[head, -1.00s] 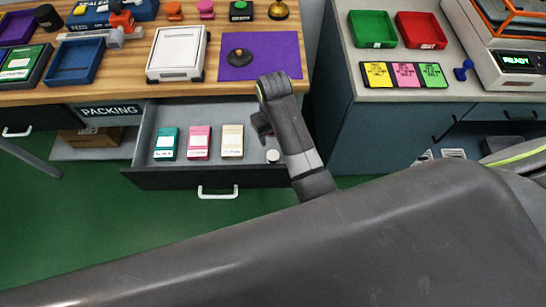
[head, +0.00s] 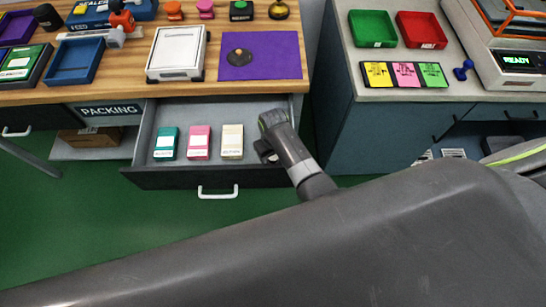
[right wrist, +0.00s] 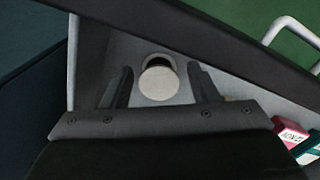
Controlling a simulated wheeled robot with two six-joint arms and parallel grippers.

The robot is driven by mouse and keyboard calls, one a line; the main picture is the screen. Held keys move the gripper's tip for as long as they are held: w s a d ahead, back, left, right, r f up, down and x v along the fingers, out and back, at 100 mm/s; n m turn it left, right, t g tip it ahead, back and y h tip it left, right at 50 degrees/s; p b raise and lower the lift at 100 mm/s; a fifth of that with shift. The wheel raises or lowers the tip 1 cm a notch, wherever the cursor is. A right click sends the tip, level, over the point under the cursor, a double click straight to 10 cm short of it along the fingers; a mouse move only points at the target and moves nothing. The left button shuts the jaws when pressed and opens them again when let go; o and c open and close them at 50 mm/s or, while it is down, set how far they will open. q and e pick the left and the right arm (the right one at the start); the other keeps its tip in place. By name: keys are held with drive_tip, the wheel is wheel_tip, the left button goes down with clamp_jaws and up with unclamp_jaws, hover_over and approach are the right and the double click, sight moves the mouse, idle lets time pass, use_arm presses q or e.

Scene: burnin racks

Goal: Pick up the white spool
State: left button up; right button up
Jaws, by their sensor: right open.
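The white spool (right wrist: 159,82) shows in the right wrist view as a pale round thing in the drawer's corner, with a dark patch at its far side. My right gripper (right wrist: 160,68) is open, with one finger on each side of the spool. I cannot tell whether either finger touches it. In the head view my right gripper (head: 266,151) reaches down into the right end of the open drawer, and the spool is hidden there behind the gripper and arm. My left gripper is not in view.
The open drawer (head: 212,177) also holds a teal box (head: 166,143), a pink box (head: 199,143) and a cream box (head: 232,141), left of my right gripper. The wooden bench (head: 130,72) is behind it, and a grey counter (head: 349,75) stands to the right.

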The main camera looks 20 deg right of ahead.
drive_tip(key=shift+f, duration=0.5)
drive_tip(key=c, duration=0.9)
drive_tip(key=shift+o, duration=0.2)
drive_tip(key=shift+r, duration=0.1)
